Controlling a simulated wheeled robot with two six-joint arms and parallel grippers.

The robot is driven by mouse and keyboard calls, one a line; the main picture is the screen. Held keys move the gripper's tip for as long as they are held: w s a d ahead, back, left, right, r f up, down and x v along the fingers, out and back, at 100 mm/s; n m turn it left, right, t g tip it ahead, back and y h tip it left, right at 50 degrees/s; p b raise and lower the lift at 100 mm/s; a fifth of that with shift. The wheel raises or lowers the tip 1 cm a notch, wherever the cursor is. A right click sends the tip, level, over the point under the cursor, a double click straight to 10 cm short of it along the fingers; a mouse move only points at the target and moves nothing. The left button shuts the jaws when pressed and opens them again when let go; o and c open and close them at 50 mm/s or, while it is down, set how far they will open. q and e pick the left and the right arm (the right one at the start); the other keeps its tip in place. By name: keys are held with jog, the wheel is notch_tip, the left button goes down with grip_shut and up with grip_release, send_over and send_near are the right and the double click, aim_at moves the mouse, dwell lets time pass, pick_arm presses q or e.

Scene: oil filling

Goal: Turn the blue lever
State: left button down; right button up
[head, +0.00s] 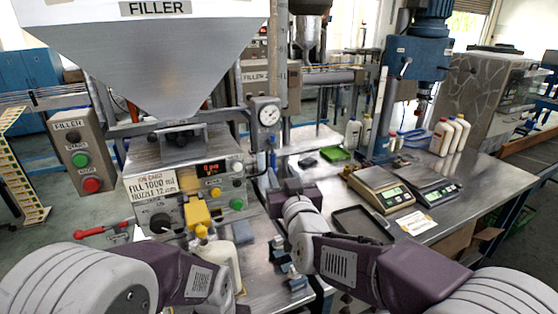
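The filling machine (185,185) stands left of centre with a display, knobs and buttons. A narrow blue part (263,186), perhaps the blue lever, shows beside the machine's right side below the dial gauge (269,115). It is small and partly hidden by my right wrist, so its angle is unclear. My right gripper (292,189) reaches forward close to its right. I cannot tell whether it touches it, and its fingers are too unclear to tell open from shut. My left arm comes in at the lower left, but its gripper does not show.
A yellow nozzle part (197,213) sits above a white bottle (221,262) at the machine's front. A red lever (103,229) lies to the left. Two scales (381,190) and a black tray (362,224) stand right of my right arm. The blue drill press (416,61) is farther back.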

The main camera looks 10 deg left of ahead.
aim_at(273, 157)
jog(key=p+x, duration=0.2)
jog(key=x, duration=0.6)
jog(key=shift+w+a+r, duration=0.1)
jog(key=shift+w+a, duration=0.2)
jog(key=shift+s, duration=0.1)
grip_shut()
dwell(0.9)
